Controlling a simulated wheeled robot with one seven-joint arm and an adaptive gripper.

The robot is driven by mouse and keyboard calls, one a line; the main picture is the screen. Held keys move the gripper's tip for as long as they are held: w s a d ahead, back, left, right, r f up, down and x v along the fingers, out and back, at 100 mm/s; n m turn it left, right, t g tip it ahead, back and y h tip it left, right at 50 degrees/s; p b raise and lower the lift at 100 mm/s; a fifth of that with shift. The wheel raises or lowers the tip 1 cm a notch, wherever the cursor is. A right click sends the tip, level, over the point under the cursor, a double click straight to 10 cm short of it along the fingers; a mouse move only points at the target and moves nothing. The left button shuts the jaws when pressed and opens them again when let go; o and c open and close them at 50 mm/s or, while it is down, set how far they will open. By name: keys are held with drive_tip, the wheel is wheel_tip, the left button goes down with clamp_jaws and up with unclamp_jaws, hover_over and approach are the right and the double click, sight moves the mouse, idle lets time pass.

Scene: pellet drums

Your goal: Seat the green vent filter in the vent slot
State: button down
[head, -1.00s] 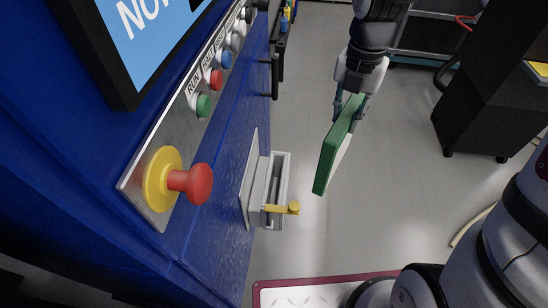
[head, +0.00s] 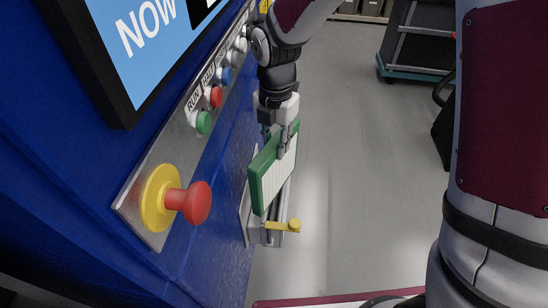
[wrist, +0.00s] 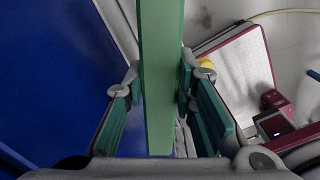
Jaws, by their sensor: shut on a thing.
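The green vent filter (head: 274,168) has a green frame and a pale pleated face. My gripper (head: 280,138) is shut on its upper edge and holds it upright. In the wrist view the filter's green edge (wrist: 161,80) runs between the two fingers of my gripper (wrist: 162,98). The vent slot (head: 272,232) is a grey open-topped housing on the blue cabinet's side, with a yellow latch (head: 284,226) at its near end. The filter is over the slot in the head view and hides most of its opening. I cannot tell whether its lower edge is inside.
The blue cabinet (head: 215,215) stands close on the left. Its control panel has a red emergency knob (head: 188,203) and several coloured buttons sticking out near my arm. Open grey floor (head: 350,190) lies to the right, with a dark cart (head: 420,45) further back.

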sight(275, 168)
drive_tip(key=f, duration=0.5)
drive_tip(key=shift+a+f, duration=0.25)
drive_tip(key=shift+f, duration=0.15)
drive_tip(key=shift+f+b, duration=0.4)
drive_tip(key=shift+f, duration=0.2)
drive_tip(key=c, duration=1.3)
unclamp_jaws()
